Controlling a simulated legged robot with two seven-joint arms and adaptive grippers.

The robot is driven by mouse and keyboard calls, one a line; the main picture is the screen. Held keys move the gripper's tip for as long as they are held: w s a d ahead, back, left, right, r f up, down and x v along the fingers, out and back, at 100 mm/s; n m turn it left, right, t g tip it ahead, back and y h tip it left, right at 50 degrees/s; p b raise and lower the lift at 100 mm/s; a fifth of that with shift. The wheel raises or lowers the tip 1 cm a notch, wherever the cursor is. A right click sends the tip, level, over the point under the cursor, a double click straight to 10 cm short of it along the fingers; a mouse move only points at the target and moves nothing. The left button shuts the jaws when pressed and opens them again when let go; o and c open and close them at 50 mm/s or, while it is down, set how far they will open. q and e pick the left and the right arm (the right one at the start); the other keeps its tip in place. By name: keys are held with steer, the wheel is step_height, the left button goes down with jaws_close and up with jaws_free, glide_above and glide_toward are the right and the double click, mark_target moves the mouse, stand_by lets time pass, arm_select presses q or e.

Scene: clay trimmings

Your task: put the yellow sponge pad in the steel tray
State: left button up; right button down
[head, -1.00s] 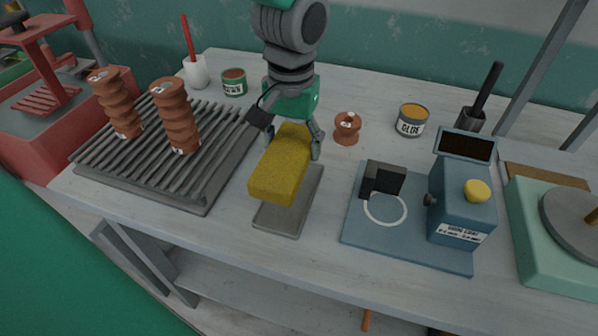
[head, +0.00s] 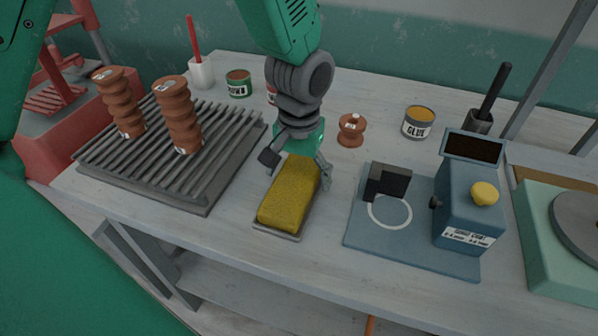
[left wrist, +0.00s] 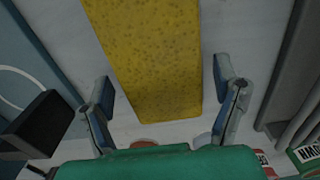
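The yellow sponge pad (head: 288,195) lies lengthwise in the steel tray (head: 292,236), covering most of it; only a thin strip of the tray's rim shows at the front. My left gripper (head: 298,172) is over the far end of the sponge with its fingers on either side. In the left wrist view, the sponge (left wrist: 155,60) lies between the fingertips of my left gripper (left wrist: 163,84), with a gap on both sides, so the gripper is open. The tray cannot be made out in that view. My right gripper is not in view.
A slatted grey rack (head: 225,160) with two ribbed clay pieces (head: 180,115) stands on the left. A blue device (head: 468,205) on a blue base (head: 400,245) stands on the right. A clay spool (head: 351,130) and a glue can (head: 418,122) are behind.

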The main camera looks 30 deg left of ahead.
mark_target(300, 173)
arm_select(q)
steer(key=shift+d, duration=0.1)
steer(key=shift+r, duration=0.2)
step_height(300, 173, up, 12)
steer(key=p, duration=0.2)
steer(key=shift+f, duration=0.15)
stand_by(0.4)
